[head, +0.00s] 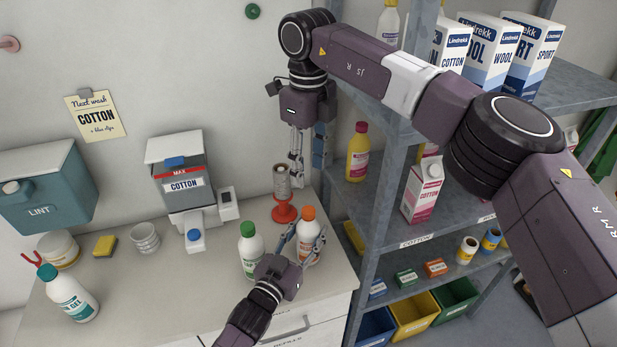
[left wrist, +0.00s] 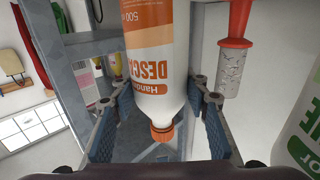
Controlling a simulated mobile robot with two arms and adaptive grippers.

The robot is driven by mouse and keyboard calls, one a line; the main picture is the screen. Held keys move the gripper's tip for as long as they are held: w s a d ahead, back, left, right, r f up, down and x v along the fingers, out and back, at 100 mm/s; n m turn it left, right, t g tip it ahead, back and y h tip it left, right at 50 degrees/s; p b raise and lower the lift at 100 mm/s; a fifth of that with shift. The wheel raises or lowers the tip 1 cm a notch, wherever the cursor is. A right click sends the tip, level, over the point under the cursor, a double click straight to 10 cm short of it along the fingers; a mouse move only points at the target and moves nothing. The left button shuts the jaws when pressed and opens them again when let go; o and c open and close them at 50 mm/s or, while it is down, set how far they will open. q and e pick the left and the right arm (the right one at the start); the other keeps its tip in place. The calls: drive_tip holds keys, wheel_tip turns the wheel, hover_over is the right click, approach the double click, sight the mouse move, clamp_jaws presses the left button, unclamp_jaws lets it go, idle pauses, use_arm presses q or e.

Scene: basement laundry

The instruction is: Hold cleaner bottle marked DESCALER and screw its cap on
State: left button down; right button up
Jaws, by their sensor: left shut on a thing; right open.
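The DESCALER bottle (head: 307,241) is white with an orange label and stands on the counter near its right end. Its orange cap (head: 308,213) sits on the neck; I cannot tell how tight it is. My left gripper (head: 302,240) is shut on the bottle's body, one finger on each side. The left wrist view shows the bottle (left wrist: 155,60) upside down between my fingers, its cap (left wrist: 162,131) at the bottom of the picture. My right gripper (head: 297,172) is open and empty, pointing down above and behind the bottle, beside the speckled roller.
A speckled roller on a red stand (head: 284,213) stands just behind the bottle. A green-capped bottle (head: 250,250) stands close on its left. The grey shelf unit (head: 368,235) rises to the right. A teal-capped bottle (head: 70,295) is far left. The counter's middle front is clear.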

use_arm(q)
drive_tip(key=c, duration=1)
unclamp_jaws()
drive_tip(key=v, duration=1.2)
drive_tip(key=shift+s, duration=0.1)
